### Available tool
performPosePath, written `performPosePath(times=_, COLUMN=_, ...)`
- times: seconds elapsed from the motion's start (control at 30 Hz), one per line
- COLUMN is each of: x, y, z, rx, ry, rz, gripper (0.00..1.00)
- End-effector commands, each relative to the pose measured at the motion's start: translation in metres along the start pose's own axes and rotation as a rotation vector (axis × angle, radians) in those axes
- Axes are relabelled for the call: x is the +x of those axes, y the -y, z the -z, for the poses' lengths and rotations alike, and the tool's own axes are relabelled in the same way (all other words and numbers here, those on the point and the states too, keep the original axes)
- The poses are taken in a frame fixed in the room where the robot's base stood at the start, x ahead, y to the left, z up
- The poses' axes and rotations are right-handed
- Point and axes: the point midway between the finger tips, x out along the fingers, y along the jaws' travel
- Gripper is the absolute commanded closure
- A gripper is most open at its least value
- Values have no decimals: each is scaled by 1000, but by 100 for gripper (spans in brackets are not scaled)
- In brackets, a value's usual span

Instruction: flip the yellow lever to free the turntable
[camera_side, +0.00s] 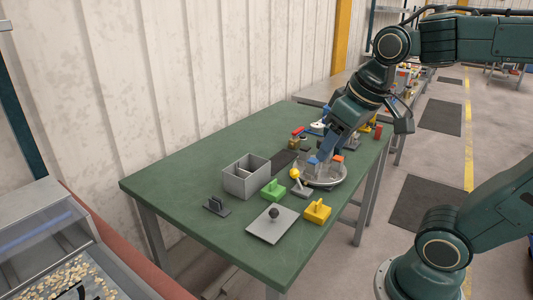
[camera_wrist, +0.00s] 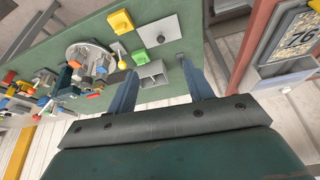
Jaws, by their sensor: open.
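The yellow lever (camera_side: 293,173) is a yellow ball knob on a grey base, standing at the near left edge of the turntable. In the wrist view its knob (camera_wrist: 122,65) shows close to my left finger's tip in the picture. The turntable (camera_side: 327,180) is a round grey disc carrying several small coloured parts; it also shows in the wrist view (camera_wrist: 76,53). My gripper (camera_side: 318,158) is over the turntable area in the side view, with blue fingers. In the wrist view my gripper (camera_wrist: 158,67) is spread open with nothing between the fingers. Contact with the lever cannot be told.
A grey divided bin (camera_side: 247,183), a green block (camera_side: 273,190), a yellow block (camera_side: 317,210), a grey plate with a dark knob (camera_side: 272,225) and a dark slotted part (camera_side: 216,206) stand on the green table (camera_side: 165,185). Several coloured parts crowd the far end. The near left table is clear.

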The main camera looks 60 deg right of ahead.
Motion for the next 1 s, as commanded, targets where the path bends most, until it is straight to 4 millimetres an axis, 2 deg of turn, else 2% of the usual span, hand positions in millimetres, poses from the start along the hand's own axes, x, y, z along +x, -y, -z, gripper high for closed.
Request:
performPosePath(times=0.1, x=6, y=-10, z=23, rx=42, ry=42, rz=-23, gripper=48)
performPosePath(times=0.47, x=36, y=-44, z=84, rx=167, ry=157, rz=-84, gripper=48)
performPosePath(times=0.77, x=75, y=-81, z=125, rx=273, ry=251, rz=-128, gripper=48)
performPosePath(times=1.0, x=115, y=-115, z=149, rx=360, ry=328, rz=-159, gripper=48)
